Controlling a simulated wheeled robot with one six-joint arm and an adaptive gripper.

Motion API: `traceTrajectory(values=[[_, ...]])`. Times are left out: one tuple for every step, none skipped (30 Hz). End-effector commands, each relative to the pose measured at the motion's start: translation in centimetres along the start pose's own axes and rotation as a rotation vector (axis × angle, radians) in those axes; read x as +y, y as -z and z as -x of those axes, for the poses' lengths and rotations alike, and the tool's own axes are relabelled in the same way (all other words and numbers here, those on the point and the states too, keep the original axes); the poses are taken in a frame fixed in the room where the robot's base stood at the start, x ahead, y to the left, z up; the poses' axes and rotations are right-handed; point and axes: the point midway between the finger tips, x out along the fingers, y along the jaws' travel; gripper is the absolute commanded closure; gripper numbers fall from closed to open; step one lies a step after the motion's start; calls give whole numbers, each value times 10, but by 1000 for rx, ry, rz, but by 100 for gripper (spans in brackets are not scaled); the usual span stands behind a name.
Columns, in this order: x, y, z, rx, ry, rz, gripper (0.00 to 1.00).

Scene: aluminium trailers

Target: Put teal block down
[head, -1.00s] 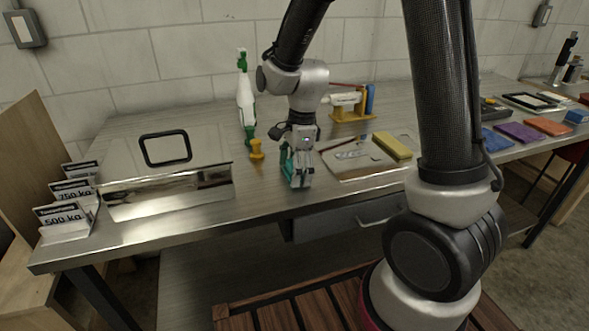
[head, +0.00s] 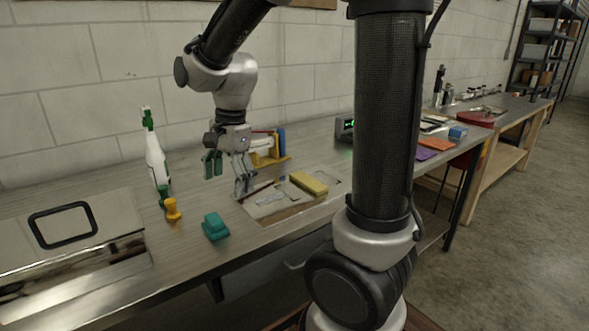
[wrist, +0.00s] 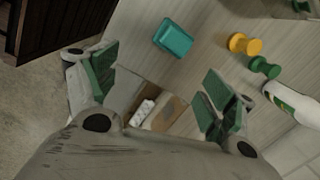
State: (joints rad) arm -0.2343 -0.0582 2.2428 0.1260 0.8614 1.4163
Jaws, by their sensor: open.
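The teal block (head: 215,226) stands on the metal table near its front edge, to the right of a yellow stamp-like piece (head: 172,209). In the wrist view the teal block (wrist: 173,39) lies beyond the fingertips, apart from both fingers. My gripper (head: 226,172) is open and empty, raised above the table behind and slightly right of the block. Its green-padded fingers are spread wide in the wrist view (wrist: 160,85), with nothing between them but the tabletop and a board below.
A green-and-white bottle (head: 156,160) and a green stamp-like piece (head: 163,196) stand left of the block. A board (head: 275,205) with a yellow block (head: 309,183) lies to the right. Bare tabletop surrounds the teal block.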

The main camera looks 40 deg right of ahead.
Motion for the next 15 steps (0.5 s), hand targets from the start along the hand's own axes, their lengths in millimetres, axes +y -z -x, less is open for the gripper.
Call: traceTrajectory(values=[[18, 9, 21, 18, 40, 116, 16], [30, 14, 32, 32, 58, 205, 16], [48, 20, 45, 56, 78, 329, 16], [61, 24, 54, 77, 93, 423, 16], [74, 28, 62, 98, 105, 513, 16], [92, 32, 70, 130, 115, 630, 16], [104, 35, 76, 153, 120, 714, 16], [116, 37, 80, 177, 123, 793, 16], [130, 39, 85, 208, 125, 891, 16], [140, 41, 88, 230, 122, 956, 16], [149, 42, 90, 250, 120, 1016, 16], [159, 43, 92, 273, 115, 1085, 16], [165, 44, 93, 288, 111, 1129, 16], [170, 44, 94, 300, 107, 1166, 16], [175, 45, 94, 313, 101, 1206, 16]])
